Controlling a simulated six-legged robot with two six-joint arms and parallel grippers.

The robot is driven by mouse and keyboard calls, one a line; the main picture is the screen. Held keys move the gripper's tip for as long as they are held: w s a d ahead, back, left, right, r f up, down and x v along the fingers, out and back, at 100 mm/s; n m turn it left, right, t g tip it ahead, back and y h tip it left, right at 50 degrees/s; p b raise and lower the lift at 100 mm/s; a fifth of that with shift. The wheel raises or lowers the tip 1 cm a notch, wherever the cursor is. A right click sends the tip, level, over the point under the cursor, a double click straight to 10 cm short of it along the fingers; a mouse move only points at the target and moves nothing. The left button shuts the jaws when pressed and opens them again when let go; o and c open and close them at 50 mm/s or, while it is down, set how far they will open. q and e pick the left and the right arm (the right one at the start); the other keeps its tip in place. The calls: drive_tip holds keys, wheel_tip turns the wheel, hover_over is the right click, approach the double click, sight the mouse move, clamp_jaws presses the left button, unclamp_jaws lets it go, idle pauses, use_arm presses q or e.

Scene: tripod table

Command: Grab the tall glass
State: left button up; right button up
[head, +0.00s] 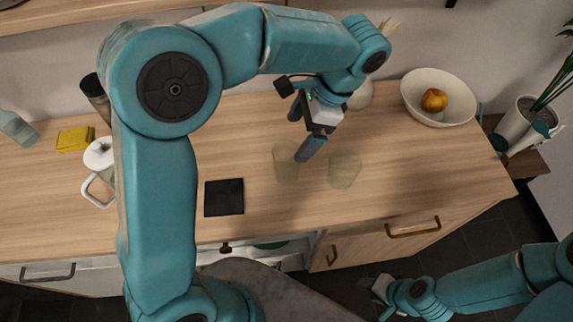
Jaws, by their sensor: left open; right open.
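The tall glass (284,165) is clear and faintly greenish, standing on the wooden counter near the middle of the head view. A shorter, wider clear glass (344,170) stands to its right. My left gripper (301,131) reaches over from the left and is open, its two dark fingers apart and nothing seen between them. Its nearer finger overlaps the upper right side of the tall glass in the picture; I cannot tell whether they touch. My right gripper (379,290) is low at the right, in front of the counter, away from the glasses.
A black square mat (224,197) lies left of the tall glass. A cream bowl (412,95) holding a reddish-yellow fruit (434,100) stands at back right. A pale vase (361,95) is behind my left gripper. A white lidded jug (99,155) and yellow block (75,139) are left. The counter right of the glasses is clear.

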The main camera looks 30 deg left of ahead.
use_arm(q)
approach(284, 157)
drive_tip(key=s+f, duration=0.1)
drive_tip(key=s+a+f, duration=0.1)
drive_tip(key=s+f, duration=0.1)
drive_tip(key=s+a+f, duration=0.1)
drive_tip(key=f, duration=0.1)
drive_tip(key=shift+s+f, duration=0.1)
drive_tip(key=shift+s, duration=0.15)
drive_tip(key=c, duration=1.2)
